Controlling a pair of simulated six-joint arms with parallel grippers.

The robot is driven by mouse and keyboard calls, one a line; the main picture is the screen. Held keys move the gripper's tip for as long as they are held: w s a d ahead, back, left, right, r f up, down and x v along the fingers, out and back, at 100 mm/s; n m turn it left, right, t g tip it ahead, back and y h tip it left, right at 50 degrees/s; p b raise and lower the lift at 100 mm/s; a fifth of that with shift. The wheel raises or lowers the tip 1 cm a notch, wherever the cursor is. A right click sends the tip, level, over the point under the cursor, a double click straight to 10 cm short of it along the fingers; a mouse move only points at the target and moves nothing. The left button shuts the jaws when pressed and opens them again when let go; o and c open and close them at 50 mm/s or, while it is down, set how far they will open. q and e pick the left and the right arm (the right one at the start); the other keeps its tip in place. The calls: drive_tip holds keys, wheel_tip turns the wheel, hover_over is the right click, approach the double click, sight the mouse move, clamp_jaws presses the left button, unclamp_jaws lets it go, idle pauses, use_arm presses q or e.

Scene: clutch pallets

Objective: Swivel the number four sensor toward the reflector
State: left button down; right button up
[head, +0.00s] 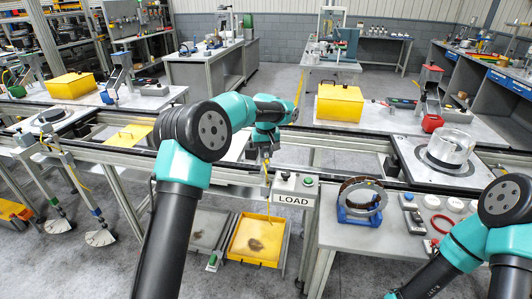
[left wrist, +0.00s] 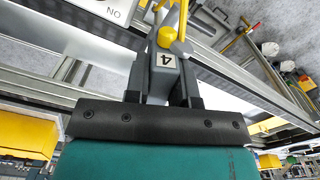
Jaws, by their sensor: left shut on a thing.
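The number four sensor (left wrist: 165,62) is a grey block with a white "4" label and yellow parts at its far end. It fills the space between the fingers of my left gripper (left wrist: 164,80), which is shut on it. The sensor is mostly hidden there by the gripper and arm. I cannot make out the reflector for certain in either view. My right arm shows at the lower right of the head view, but its gripper is out of frame.
A blue stand with a metal ring (head: 361,197) is on the bench to the right. A clear-covered round part (head: 450,147) sits on the conveyor.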

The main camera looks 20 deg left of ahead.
use_arm(q)
drive_tip(key=shift+a+m, duration=0.2)
drive_tip(key=shift+m, duration=1.7)
drive_tip(key=c, duration=1)
unclamp_jaws()
drive_tip(key=shift+o, duration=0.2)
wheel_tip(320, 180, up, 17)
drive_tip(key=shift+r, duration=0.2)
